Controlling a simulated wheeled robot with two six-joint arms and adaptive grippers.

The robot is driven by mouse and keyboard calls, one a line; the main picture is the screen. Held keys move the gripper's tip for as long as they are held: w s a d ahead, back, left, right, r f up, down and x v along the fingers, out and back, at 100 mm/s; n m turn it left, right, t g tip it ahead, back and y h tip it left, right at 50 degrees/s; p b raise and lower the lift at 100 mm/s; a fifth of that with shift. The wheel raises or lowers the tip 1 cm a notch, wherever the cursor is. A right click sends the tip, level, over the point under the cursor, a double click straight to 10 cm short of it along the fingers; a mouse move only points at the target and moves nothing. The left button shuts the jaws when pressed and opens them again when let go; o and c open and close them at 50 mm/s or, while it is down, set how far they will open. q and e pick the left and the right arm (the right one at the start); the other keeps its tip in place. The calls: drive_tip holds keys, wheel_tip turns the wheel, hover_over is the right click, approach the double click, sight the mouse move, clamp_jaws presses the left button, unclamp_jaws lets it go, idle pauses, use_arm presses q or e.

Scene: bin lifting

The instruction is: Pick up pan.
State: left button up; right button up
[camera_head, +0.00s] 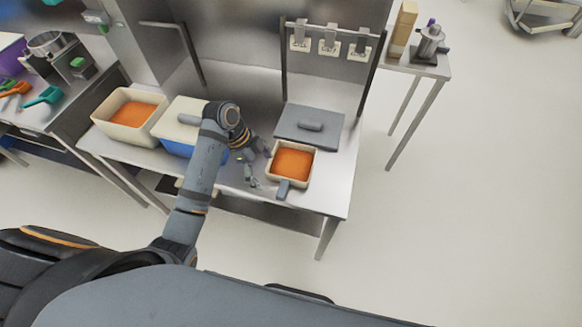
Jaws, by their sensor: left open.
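The pan (307,172) is a small cream square vessel with orange contents and a short grey handle (284,188) pointing to the front. It sits on the right part of the steel table, near the front edge. My left gripper (259,169) is open and empty, just left of the pan and close to its left wall. I cannot tell whether a finger touches the pan. My right gripper is not in view.
A grey lid (327,119) with a handle lies behind the pan. A cream bin (103,114) with orange contents and a white-lidded blue bin (172,130) stand to the left, the latter partly behind my arm. A rack (331,29) stands at the back.

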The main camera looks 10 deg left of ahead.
sight(282, 187)
use_arm(q)
drive_tip(key=shift+m, duration=0.5)
drive_tip(key=x, duration=0.4)
drive_tip(key=shift+w+d+r+p, duration=0.1)
drive_tip(key=shift+w+d+p, duration=0.15)
drive_tip(key=shift+d+p, duration=0.15)
drive_tip(key=shift+d+f, duration=0.15)
drive_tip(key=shift+f, duration=0.2)
drive_tip(key=shift+d+f, duration=0.15)
drive_tip(key=x, duration=0.2)
drive_tip(key=p+x, duration=0.1)
drive_tip(key=x, duration=0.1)
drive_tip(key=shift+s+d+p, duration=0.2)
drive_tip(key=shift+d+p, duration=0.1)
drive_tip(key=shift+d+f, duration=0.15)
drive_tip(key=shift+f, duration=0.05)
drive_tip(key=c, duration=1.2)
drive_tip(key=shift+c, duration=0.2)
drive_tip(key=shift+r, duration=0.15)
